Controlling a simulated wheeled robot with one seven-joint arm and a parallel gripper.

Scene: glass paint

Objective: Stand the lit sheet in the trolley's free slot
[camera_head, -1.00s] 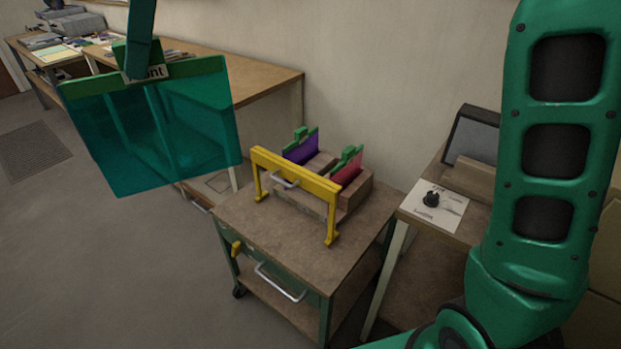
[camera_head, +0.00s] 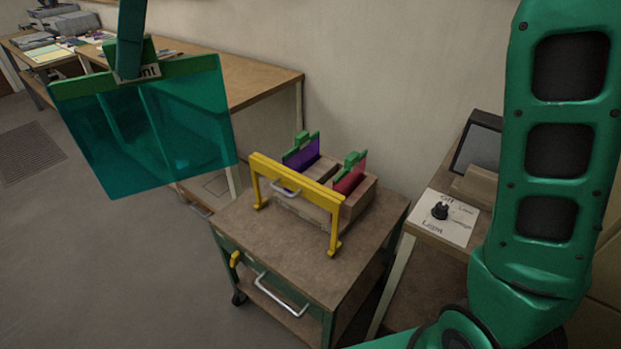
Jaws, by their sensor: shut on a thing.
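A see-through teal sheet (camera_head: 150,135) with a green top strip hangs upright at the upper left. My gripper (camera_head: 131,70) is shut on the green tab at its top, beside a label that is partly covered. The trolley (camera_head: 275,245) stands at the centre, clear of the sheet and to its right. On it is a wooden rack (camera_head: 357,200) holding a purple sheet (camera_head: 300,152) and a red sheet (camera_head: 350,174), both with green tops. The gap between them looks empty. A yellow bar frame (camera_head: 297,185) with a handle stands in front of the rack and hides part of it.
A side table at the right carries a knob panel marked Light (camera_head: 441,212) and a dark-screened box (camera_head: 477,145). A long bench (camera_head: 262,78) runs along the wall behind the sheet. My arm fills the right edge. The floor at left is clear.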

